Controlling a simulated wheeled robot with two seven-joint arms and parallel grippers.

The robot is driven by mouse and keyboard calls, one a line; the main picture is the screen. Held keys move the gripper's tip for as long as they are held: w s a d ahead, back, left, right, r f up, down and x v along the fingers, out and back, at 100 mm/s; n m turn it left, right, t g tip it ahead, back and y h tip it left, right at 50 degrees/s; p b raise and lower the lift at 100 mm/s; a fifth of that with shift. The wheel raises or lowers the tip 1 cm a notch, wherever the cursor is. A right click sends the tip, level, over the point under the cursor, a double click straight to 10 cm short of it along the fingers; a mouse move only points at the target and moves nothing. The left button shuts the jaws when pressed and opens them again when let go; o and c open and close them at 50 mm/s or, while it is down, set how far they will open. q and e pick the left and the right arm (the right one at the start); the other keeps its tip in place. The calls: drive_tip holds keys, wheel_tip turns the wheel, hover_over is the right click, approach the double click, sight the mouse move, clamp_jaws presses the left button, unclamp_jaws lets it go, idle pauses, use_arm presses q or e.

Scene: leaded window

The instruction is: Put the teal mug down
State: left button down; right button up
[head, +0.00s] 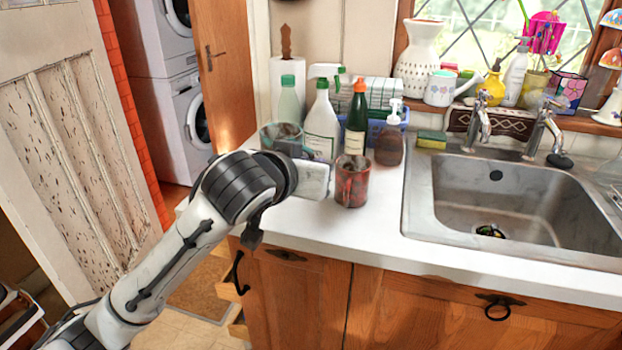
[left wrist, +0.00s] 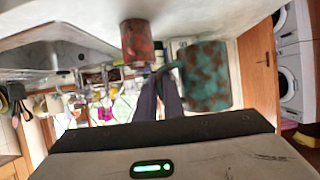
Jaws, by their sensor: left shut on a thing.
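The teal mug (head: 282,137), mottled with brown, shows in the head view just behind my left wrist, its lower part hidden by the arm. In the left wrist view, which is upside down, the teal mug (left wrist: 208,76) is to the right of my left gripper's fingers (left wrist: 161,92). The fingers are shut on its handle side. In the head view the fingertips are hidden. I cannot tell whether the mug's base touches the counter. My right gripper is not in view.
A red mug (head: 352,181) stands on the white counter (head: 325,232) right of my gripper. Behind are a spray bottle (head: 322,125), a dark green bottle (head: 356,125) and a brown soap bottle (head: 390,145). The sink (head: 500,205) is right. The counter front is clear.

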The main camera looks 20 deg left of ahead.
use_arm(q)
wheel_tip(320, 180, down, 10)
drive_tip(key=shift+w+r+b, duration=0.1)
drive_tip(key=shift+r+b, duration=0.05)
drive_tip(key=shift+b, duration=0.2)
drive_tip(key=c, duration=2.3)
unclamp_jaws()
drive_tip(key=shift+f, duration=0.2)
drive_tip(key=o, duration=0.4)
drive_tip(key=shift+o, duration=0.2)
drive_tip(key=shift+r, duration=0.15)
